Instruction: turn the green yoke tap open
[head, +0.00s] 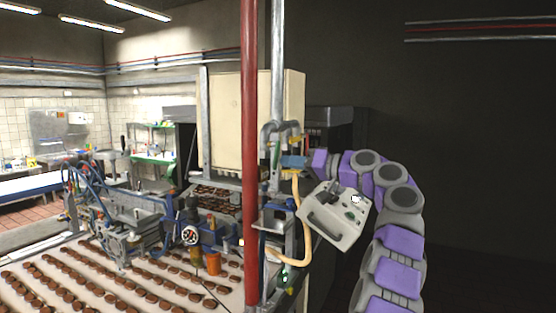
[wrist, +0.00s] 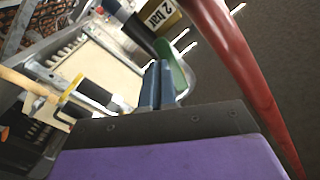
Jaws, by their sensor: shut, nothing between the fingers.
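The green yoke tap (wrist: 175,66) shows in the wrist view as a curved green piece right beside and beyond my fingertips. Part of it is hidden behind my fingers, and I cannot tell whether they touch it. My gripper (wrist: 158,84) has its two blue fingers shut together with nothing between them. In the head view my gripper (head: 292,162) reaches left to the pipework beside the red pole. I cannot make out the tap clearly in that view. A yellow "2 bar" label (wrist: 160,14) sits on a dark part just above the tap in the wrist view.
A red vertical pole (head: 250,130) stands just left of my gripper; it also crosses the right of the wrist view (wrist: 238,65). A grey pipe (head: 277,70) and a yellow hose (head: 299,215) are close by. A conveyor with rows of brown biscuits (head: 140,285) lies at lower left.

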